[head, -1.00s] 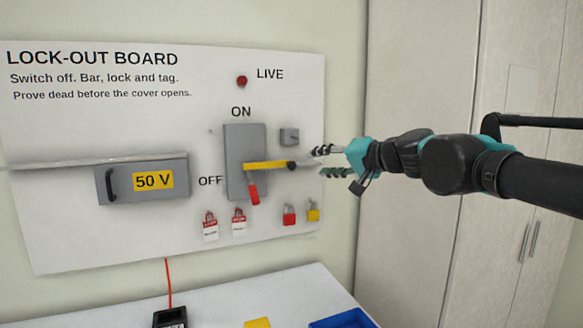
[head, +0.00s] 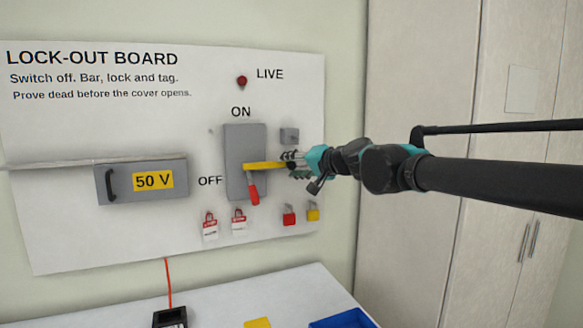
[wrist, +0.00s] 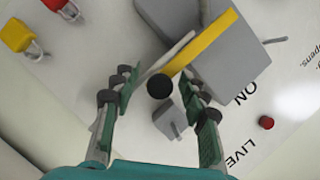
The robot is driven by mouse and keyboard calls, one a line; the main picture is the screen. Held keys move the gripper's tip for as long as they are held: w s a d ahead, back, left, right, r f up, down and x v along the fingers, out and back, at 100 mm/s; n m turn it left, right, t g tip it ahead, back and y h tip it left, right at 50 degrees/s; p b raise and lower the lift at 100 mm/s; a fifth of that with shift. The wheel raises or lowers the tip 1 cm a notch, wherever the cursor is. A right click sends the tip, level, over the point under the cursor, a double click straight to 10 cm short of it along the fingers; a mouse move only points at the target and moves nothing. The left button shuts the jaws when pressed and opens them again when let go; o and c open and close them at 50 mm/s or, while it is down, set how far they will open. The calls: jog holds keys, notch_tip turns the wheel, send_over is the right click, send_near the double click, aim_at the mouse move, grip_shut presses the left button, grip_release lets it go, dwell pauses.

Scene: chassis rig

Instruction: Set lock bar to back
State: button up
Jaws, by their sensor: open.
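The yellow lock bar (head: 264,166) lies level across the grey switch box (head: 236,140), its right end near my gripper. In the wrist view the yellow bar (wrist: 202,38) runs diagonally over the grey box (wrist: 222,70) and ends at a round black knob (wrist: 160,87). The red switch handle (head: 254,193) hangs down below the bar, by the OFF side. My gripper (head: 291,163) is open at the bar's right end; in the wrist view the knob lies between the fingers of my gripper (wrist: 162,92), and I cannot tell whether they touch it.
A small grey block (head: 289,135) sits just above the bar's end. A 50 V cover (head: 143,181) is at left. The LIVE lamp (head: 242,81) is above.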

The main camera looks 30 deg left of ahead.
jog(key=shift+c, duration=0.2)
grip_shut()
jog(key=shift+w+d, duration=0.1)
jog(key=w+d, duration=0.4)
jog(key=shift+w, duration=0.4)
jog(key=shift+o, duration=0.2)
grip_release()
jog(key=shift+w, duration=0.1)
jog(key=v, duration=1.2)
